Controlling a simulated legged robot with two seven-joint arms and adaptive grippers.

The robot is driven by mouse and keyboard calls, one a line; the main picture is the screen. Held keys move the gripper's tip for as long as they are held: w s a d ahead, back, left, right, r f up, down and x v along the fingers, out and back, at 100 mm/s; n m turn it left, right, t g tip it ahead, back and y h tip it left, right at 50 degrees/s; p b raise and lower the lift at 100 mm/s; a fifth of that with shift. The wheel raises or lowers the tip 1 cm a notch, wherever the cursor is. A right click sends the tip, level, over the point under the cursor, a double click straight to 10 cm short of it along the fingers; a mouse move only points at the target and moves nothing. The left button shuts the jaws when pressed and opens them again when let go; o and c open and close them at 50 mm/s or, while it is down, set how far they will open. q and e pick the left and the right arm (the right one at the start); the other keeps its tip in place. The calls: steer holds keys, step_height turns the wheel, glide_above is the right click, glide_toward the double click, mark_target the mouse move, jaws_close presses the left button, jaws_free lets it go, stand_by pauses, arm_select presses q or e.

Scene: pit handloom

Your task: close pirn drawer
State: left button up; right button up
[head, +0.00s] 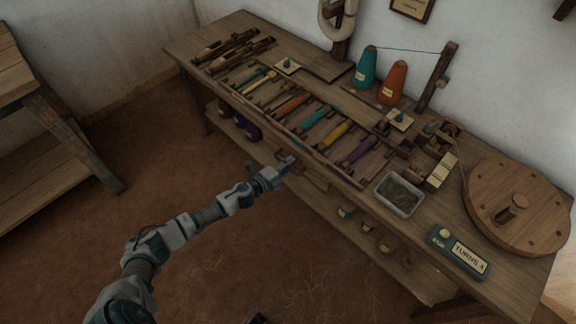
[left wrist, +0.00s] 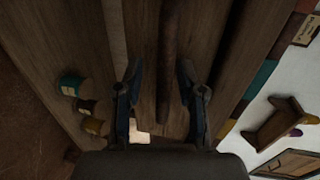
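The pirn drawer (head: 312,180) is under the front edge of the workbench, below the row of coloured pirns; how far it stands out is hard to tell. My left gripper (head: 287,163) is at the drawer front. In the left wrist view its two fingers (left wrist: 158,72) are apart, one on each side of a long dark bar (left wrist: 170,50) that looks like the drawer's handle. I see a gap between the bar and each finger; contact cannot be told. My right gripper is not clearly seen.
The workbench (head: 455,235) carries coloured pirns, two thread cones (head: 393,82), a metal tray (head: 398,194) and a round wooden wheel (head: 518,205). Spools (left wrist: 82,105) sit on the lower shelf. The floor (head: 230,250) in front is clear. Another wooden stand (head: 50,130) is at left.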

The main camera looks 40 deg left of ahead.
arm_select(q)
steer(key=shift+r, duration=0.1)
steer(key=shift+s, duration=0.5)
steer(key=d+v, duration=0.1)
steer(key=v, duration=1)
steer(key=shift+a, duration=0.45)
